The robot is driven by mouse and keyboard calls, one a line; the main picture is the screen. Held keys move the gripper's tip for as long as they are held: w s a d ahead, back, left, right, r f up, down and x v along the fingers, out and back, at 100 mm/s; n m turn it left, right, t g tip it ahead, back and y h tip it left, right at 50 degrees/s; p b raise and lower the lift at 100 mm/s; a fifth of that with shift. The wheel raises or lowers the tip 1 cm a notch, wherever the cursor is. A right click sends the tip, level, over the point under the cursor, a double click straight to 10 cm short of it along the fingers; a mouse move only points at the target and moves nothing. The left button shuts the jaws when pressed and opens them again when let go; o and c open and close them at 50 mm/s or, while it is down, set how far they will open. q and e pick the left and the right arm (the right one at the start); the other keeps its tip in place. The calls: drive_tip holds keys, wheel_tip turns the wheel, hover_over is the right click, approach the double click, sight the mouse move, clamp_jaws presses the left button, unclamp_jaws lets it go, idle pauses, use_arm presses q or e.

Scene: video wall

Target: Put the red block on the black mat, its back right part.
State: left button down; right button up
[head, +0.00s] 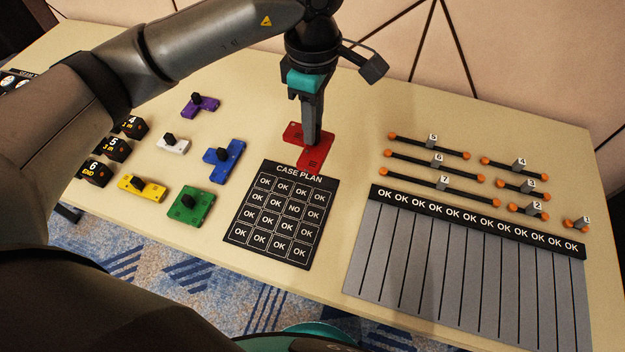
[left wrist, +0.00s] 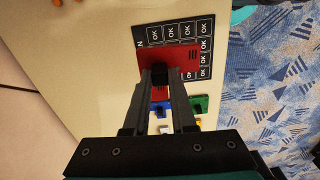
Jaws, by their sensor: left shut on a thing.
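The red block (head: 318,160) is a flat stepped piece. My left gripper (head: 311,138) points down and is shut on the block's dark knob, which the fingers hide in the head view. In the left wrist view the red block (left wrist: 178,62) hangs between the fingers (left wrist: 160,78) and covers part of the mat (left wrist: 190,32). I cannot tell its height above the table. My right gripper is not in view.
Purple (head: 200,105), white (head: 173,145), blue (head: 224,160), yellow (head: 142,187) and green (head: 191,204) blocks stand left of the mat. Orange-ended rods (head: 430,180) and a grey striped panel (head: 460,265) lie to the right. Bare table (head: 255,120) lies behind the mat.

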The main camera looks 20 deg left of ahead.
sight(314, 146)
use_arm(q)
drive_tip(key=shift+w+d+f, duration=0.1)
drive_tip(key=shift+w, duration=0.1)
drive_tip(key=shift+n, duration=0.3)
drive_tip(key=f, duration=0.5)
drive_tip(key=shift+s+f+b, duration=0.2)
drive_tip(key=shift+f+b, duration=0.05)
drive_tip(key=shift+b, duration=0.15)
drive_tip(key=shift+w+f+b, duration=0.15)
drive_tip(key=shift+f+b, duration=0.9)
drive_tip(key=shift+f, duration=6.05)
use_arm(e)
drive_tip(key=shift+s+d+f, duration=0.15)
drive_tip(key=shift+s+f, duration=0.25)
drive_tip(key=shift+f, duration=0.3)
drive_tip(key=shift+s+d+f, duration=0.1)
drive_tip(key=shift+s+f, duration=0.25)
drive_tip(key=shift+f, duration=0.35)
use_arm(q)
drive_tip(key=shift+f, duration=0.2)
drive_tip(key=c, duration=0.7)
unclamp_jaws()
drive_tip(key=shift+c, duration=0.2)
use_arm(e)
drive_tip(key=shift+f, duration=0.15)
use_arm(q)
drive_tip(key=shift+r, duration=0.1)
